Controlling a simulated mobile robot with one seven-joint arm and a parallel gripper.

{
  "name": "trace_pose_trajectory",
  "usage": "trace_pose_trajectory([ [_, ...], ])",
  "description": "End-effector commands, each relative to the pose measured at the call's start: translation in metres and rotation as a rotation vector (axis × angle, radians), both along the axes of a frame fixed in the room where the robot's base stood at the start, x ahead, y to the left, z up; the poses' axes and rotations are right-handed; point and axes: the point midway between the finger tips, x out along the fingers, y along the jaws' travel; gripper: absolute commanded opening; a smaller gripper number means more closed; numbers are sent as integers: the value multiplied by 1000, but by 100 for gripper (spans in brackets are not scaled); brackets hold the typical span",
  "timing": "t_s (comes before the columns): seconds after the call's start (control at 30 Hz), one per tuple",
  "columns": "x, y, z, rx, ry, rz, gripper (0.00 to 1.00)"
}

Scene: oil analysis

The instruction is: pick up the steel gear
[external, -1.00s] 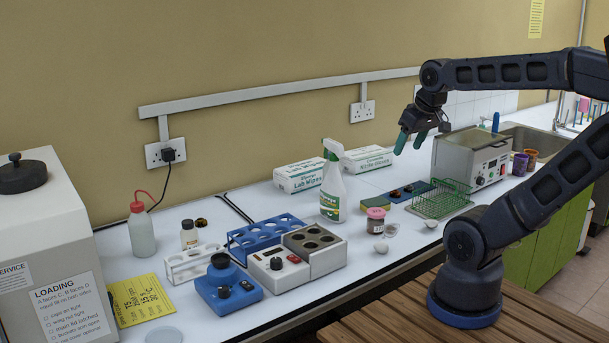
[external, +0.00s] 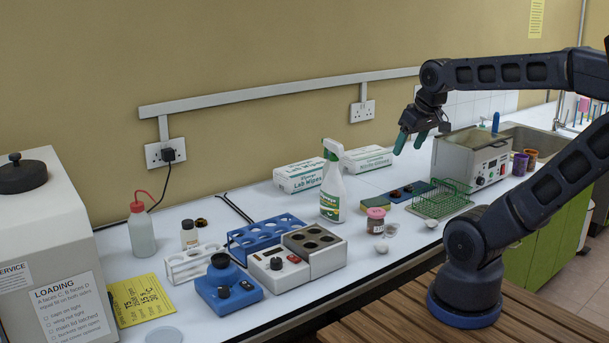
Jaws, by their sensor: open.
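My gripper (external: 409,147) is open and empty, with two green fingertips pointing down. It hangs in the air above the back of the bench, in front of the tiled wall. I cannot make out the steel gear for certain anywhere in this view.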

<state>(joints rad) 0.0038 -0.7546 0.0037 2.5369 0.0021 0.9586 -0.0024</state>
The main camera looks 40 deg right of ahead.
Motion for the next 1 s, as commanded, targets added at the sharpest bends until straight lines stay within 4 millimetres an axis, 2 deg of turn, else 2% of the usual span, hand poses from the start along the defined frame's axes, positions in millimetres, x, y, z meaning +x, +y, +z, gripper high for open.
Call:
trace_pose_trajectory([
  [0.2, 3, -1, 0, 6, 2, -6, 65],
  [0.33, 19, -8, -1, 34, 9, -39, 65],
  [0.67, 92, -48, -16, 141, 41, -221, 65],
  [1.0, 163, -104, -53, 203, 67, -440, 65],
])
